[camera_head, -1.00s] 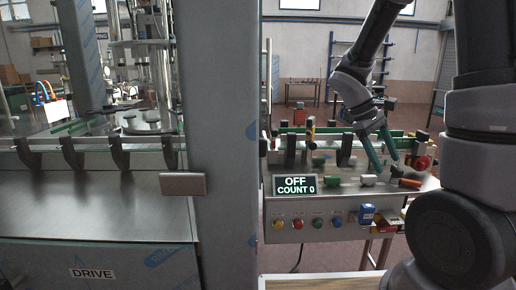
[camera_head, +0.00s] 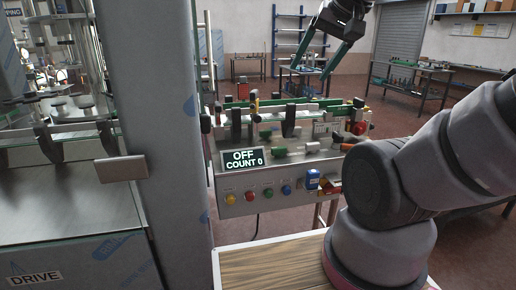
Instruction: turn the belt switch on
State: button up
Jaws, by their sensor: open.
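The conveyor unit (camera_head: 300,165) stands mid-picture, with a dark display (camera_head: 243,160) on its front reading OFF and COUNT 0. Below the display is a row of buttons: yellow (camera_head: 231,199), red (camera_head: 249,196), green (camera_head: 268,193) and blue (camera_head: 286,190). I cannot tell which control is the belt switch. An orange-handled part (camera_head: 350,147) sits at the right of the unit's top. My gripper (camera_head: 311,73) shows at the top, above the unit in the picture, with green fingers spread and nothing between them. It appears clear of the unit.
A tall steel post (camera_head: 160,120) and a cabinet marked DRIVE (camera_head: 70,265) stand at the left. A wooden surface (camera_head: 270,268) is at the front. Workbenches (camera_head: 415,78) stand at the back right, with open floor between.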

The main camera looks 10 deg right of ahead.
aim_at(328, 189)
jog(key=j+z, duration=0.2)
jog(key=z, duration=0.2)
jog(key=j+z, duration=0.45)
jog(key=z, duration=0.3)
